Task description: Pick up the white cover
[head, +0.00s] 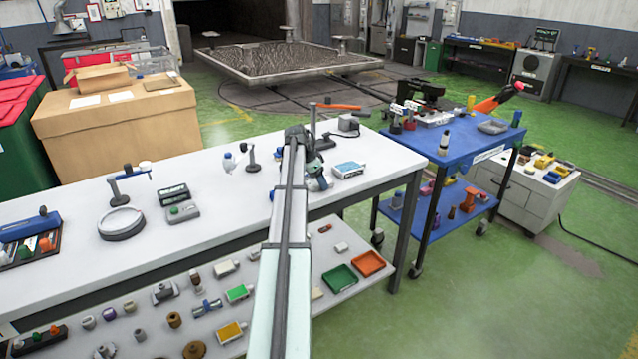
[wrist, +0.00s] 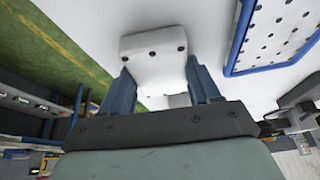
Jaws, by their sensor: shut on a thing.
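The white cover (wrist: 153,45) is a pale block with rounded corners and several dark screw heads, seen in the wrist view. My gripper (wrist: 160,75) has its two blue fingers closed on either side of it. The white table surface (wrist: 215,15) lies behind it; I cannot tell whether the cover touches it. In the head view my gripper (head: 318,181) is low over the right part of the white workbench (head: 215,235). My arm hides most of the gripper, and I cannot make out the cover there.
A blue-framed white panel (wrist: 272,35) lies close to the right of the cover, and shows in the head view (head: 348,169). A small stand (head: 253,158) and a grey box (head: 348,123) are nearby. A blue cart (head: 470,150) stands to the right.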

